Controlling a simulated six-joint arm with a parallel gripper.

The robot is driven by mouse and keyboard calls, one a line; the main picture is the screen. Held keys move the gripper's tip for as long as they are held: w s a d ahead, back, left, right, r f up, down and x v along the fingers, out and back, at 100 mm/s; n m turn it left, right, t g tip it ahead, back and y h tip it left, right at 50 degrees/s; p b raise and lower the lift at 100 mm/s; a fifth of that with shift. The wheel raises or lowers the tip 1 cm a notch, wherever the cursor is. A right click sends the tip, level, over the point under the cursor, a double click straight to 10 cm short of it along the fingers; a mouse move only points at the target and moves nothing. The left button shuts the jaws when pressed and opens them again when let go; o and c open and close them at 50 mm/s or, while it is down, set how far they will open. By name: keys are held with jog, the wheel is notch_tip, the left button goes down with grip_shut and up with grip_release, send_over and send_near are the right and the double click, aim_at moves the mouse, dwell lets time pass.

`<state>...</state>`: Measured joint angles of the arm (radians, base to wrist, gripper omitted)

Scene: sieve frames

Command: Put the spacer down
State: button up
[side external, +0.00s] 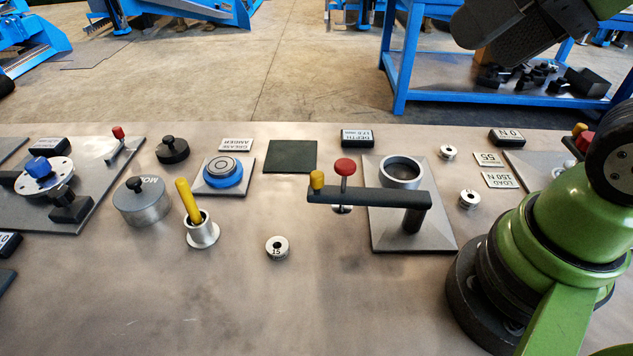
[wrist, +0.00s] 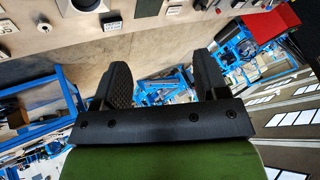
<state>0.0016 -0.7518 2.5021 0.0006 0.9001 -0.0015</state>
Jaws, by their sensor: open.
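A short steel spacer (side external: 277,248) marked 15, with a dark centre hole, lies flat on the bench front of the middle in the side view. Two similar small steel rings, a far one (side external: 448,152) and a nearer one (side external: 468,199), lie right of the press stand; I cannot tell which one the task means. My gripper (wrist: 164,78) is open in the wrist view, with nothing between its two dark fingers. In the side view, part of my gripper (side external: 485,30) shows at the top right, high above and apart from the spacers.
A stand with a dark crossbar (side external: 375,197) and red knob rises right of the middle. A cup with a yellow handle (side external: 202,233), a steel pot (side external: 142,205) and a blue-ringed disc (side external: 223,173) stand left. The bench front is mostly bare.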

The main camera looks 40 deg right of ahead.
jog(key=m+g+h, duration=0.2)
jog(key=m+g, duration=0.5)
jog(key=m, duration=0.1)
send_over(277, 245)
notch_tip(277, 245, down, 25)
jog(key=shift+d, duration=0.1)
jog(key=shift+f, duration=3.05)
jog(key=c, duration=1.1)
jog(key=shift+r, duration=0.1)
